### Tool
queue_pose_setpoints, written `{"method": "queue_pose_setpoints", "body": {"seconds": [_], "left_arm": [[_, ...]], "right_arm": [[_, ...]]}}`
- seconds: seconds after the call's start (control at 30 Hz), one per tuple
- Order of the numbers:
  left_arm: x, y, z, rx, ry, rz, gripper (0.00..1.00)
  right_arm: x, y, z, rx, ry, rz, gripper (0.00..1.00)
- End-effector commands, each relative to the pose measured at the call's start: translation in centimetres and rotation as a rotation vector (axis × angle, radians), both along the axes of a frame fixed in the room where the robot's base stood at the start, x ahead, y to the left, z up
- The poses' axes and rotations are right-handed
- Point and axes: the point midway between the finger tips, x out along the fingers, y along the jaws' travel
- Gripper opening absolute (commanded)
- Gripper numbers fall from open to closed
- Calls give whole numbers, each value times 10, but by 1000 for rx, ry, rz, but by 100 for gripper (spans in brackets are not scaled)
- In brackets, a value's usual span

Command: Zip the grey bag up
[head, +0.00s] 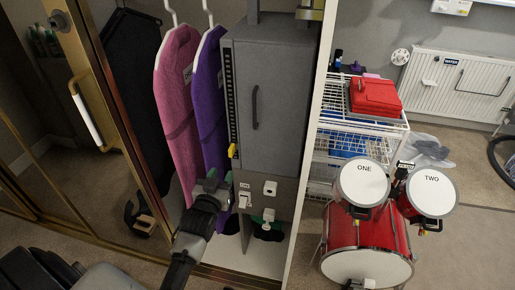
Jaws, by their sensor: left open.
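The grey bag (285,85) is a tall boxy shape inside the wardrobe, with a dark handle on its front. A dark toothed zip strip (229,95) runs up its left edge. A yellow zip pull (233,151) sits at the lower end of that strip. My left gripper (220,179) is open and empty, just below and a little left of the yellow pull, apart from it in the picture. My right gripper is not in view.
Pink (177,95) and purple (208,110) garments hang close left of the bag. White fittings (245,199) sit on the panel below it. A white upright edge (309,130) bounds the wardrobe on the right. Beyond stand a wire rack (335,140) and red drums (367,250).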

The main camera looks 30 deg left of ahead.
Motion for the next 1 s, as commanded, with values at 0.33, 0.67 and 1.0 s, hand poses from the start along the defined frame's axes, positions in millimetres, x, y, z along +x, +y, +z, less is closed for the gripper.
{"method": "queue_pose_setpoints", "body": {"seconds": [0.33,0.67,1.0], "left_arm": [[43,12,6,4,-15,3,40],[95,24,4,2,-12,3,40],[105,27,4,3,-11,3,40]], "right_arm": [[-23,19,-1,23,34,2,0],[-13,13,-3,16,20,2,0],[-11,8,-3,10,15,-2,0]]}}
